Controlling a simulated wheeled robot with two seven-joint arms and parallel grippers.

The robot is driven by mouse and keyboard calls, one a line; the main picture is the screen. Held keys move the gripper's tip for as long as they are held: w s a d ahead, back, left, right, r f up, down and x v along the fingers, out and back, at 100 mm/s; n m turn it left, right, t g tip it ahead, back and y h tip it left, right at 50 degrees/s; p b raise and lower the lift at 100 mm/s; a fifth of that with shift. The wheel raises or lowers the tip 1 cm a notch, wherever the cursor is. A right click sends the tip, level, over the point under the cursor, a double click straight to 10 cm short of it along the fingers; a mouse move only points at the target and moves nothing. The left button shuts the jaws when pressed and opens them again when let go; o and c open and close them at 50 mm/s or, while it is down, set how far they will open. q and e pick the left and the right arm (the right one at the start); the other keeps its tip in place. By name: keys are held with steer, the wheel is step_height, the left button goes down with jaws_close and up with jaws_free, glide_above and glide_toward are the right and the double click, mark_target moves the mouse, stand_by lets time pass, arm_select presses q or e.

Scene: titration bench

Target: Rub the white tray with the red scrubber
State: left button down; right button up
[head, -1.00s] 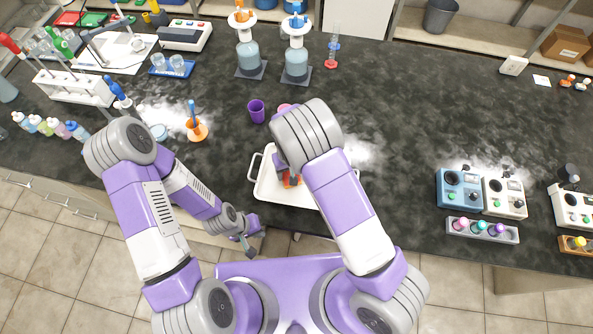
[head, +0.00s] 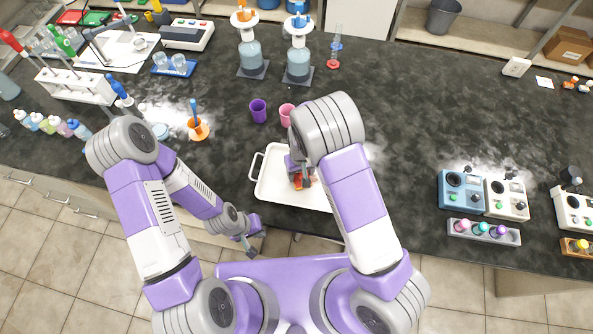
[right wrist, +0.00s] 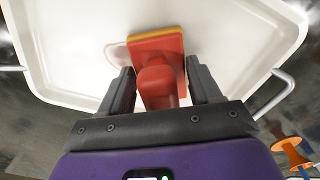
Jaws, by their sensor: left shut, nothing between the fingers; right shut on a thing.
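The white tray (head: 272,186) lies on the dark bench near its front edge, partly hidden by my right arm. It also fills much of the right wrist view (right wrist: 70,60). The red scrubber (right wrist: 157,50) has a red body over a yellow-orange layer. My right gripper (right wrist: 160,85) is shut on its red grip and holds it at the tray's floor; whether it touches cannot be told. In the head view, the scrubber (head: 298,183) shows small below my right gripper (head: 301,174). My left gripper (head: 250,247) is shut and empty, off the bench's front edge.
A purple cup (head: 258,111) and a pink cup (head: 287,115) stand behind the tray. An orange holder (head: 198,130) with a blue-topped tool stands to the left. The bench right of my right arm is clear up to the blue device (head: 461,190).

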steer(key=shift+s+d+f, duration=0.1)
steer(key=shift+s+d, duration=0.2)
steer(key=shift+d, duration=0.6)
steer(key=shift+s+d+f, duration=0.1)
steer(key=shift+s+d, duration=0.15)
steer(key=shift+d, duration=0.6)
steer(key=shift+s+d+r+b, duration=0.1)
steer(key=shift+s+d+b, duration=0.15)
steer(key=shift+d, duration=0.65)
steer(key=shift+s+d+b, duration=0.1)
steer(key=shift+s+d, duration=0.2)
steer(key=shift+d, duration=0.6)
step_height(320, 180, up, 6)
steer(key=p, duration=0.4)
steer(key=shift+p, duration=0.4)
steer(key=shift+w+r, duration=0.15)
steer(key=shift+r, duration=0.05)
step_height(320, 180, up, 3)
steer(key=shift+f+p, duration=0.1)
steer(key=shift+p, duration=1.05)
